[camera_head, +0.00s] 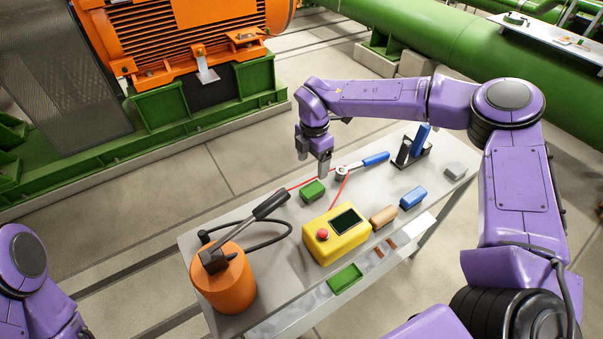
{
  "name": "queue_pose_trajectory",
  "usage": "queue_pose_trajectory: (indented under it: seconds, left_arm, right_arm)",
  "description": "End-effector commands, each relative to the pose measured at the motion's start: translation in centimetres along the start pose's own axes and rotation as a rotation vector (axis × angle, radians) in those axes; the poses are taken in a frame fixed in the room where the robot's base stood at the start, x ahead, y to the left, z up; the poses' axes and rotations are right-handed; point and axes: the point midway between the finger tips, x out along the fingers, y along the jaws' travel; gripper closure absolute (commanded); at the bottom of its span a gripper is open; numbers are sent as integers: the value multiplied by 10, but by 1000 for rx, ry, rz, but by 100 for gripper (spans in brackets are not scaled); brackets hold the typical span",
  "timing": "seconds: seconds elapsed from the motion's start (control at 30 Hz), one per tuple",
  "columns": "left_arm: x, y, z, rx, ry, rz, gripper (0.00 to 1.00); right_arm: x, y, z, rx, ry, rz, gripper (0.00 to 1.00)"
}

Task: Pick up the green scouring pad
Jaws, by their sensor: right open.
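The green scouring pad (312,190) is a small green block lying on the light grey table, left of the middle. My right gripper (313,172) points down just above and behind the pad in the picture. Its two fingers are apart and nothing shows between them. I cannot tell the exact height of the fingertips over the pad. Part of my left arm shows at the lower left, but its gripper is out of view.
A yellow box with a red button (323,235) stands close in front of the pad. An orange cylinder with a black lever (224,284) stands left. A blue-handled tool (375,159), brown block (383,217) and blue block (413,198) lie right. A green tray (345,278) sits lower at the front.

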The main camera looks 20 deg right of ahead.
Motion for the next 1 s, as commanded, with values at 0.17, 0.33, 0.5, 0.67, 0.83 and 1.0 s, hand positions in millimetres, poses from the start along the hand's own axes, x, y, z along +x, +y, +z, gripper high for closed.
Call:
queue_pose_trajectory:
  seconds: [0.17,0.33,0.5,0.67,0.83,1.0]
  left_arm:
    - [-7,-1,-2,1,-1,-1,57]
    - [-14,-2,-5,1,-2,-1,57]
    - [-28,-3,-11,1,-2,-1,57]
    - [-38,-4,-15,0,-1,0,57]
    - [-38,-4,-15,0,-1,-1,57]
    - [-37,-4,-15,1,-1,-1,57]
  right_arm:
    - [13,-6,1,3,0,0,22]
    - [44,-6,3,6,-1,0,22]
    - [65,-5,1,4,0,-5,22]
    - [95,-5,0,4,-1,-4,22]
    - [106,-4,0,3,-1,0,22]
    - [106,-3,-1,2,-1,0,39]
